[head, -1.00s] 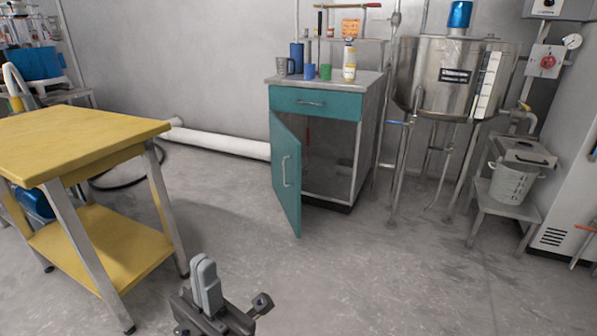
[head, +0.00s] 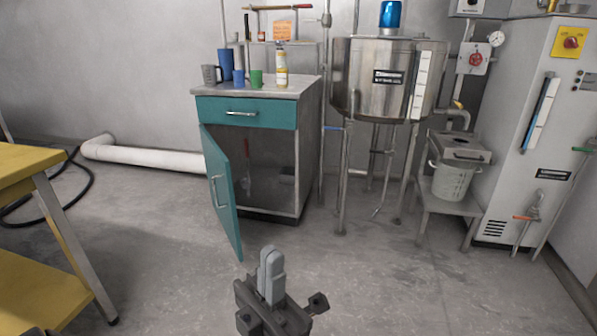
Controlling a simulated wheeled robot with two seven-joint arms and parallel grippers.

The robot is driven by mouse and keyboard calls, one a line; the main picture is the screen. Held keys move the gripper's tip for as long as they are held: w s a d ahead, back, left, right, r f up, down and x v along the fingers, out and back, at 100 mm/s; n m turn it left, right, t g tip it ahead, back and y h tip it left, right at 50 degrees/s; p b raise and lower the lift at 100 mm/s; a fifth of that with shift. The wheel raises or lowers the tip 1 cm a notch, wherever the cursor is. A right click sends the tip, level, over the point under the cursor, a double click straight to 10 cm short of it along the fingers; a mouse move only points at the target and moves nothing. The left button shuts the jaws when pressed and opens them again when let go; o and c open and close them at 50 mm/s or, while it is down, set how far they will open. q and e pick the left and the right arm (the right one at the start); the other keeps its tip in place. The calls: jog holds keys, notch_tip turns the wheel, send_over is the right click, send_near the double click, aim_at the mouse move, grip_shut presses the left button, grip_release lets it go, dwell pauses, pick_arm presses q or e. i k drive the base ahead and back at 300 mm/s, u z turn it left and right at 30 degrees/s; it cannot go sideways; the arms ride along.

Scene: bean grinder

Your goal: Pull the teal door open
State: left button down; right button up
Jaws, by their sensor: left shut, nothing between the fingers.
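The teal door (head: 221,192) is on the front of a grey cabinet and stands swung open, hinged on its left side. It has a pale vertical handle (head: 216,192). The cabinet interior (head: 265,172) shows to the right of the door, dark, with a small red item inside. Above is a shut teal drawer (head: 246,113). My left gripper (head: 271,274) is at the bottom middle, in front of the cabinet and clear of the door. Its fingers are together with nothing between them. My right gripper is not in view.
A yellow table (head: 25,165) stands at the left. Mugs, cups and a bottle (head: 281,68) stand on the cabinet top (head: 262,90). A steel tank (head: 385,80) on legs and a stool with a bucket (head: 453,180) are at the right. The floor before the cabinet is clear.

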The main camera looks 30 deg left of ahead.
aim_at(218, 170)
jog(key=z, duration=0.4)
jog(key=i, duration=0.85)
jog(key=u, duration=0.6)
jog(key=i, duration=0.9)
jog(key=u, duration=0.9)
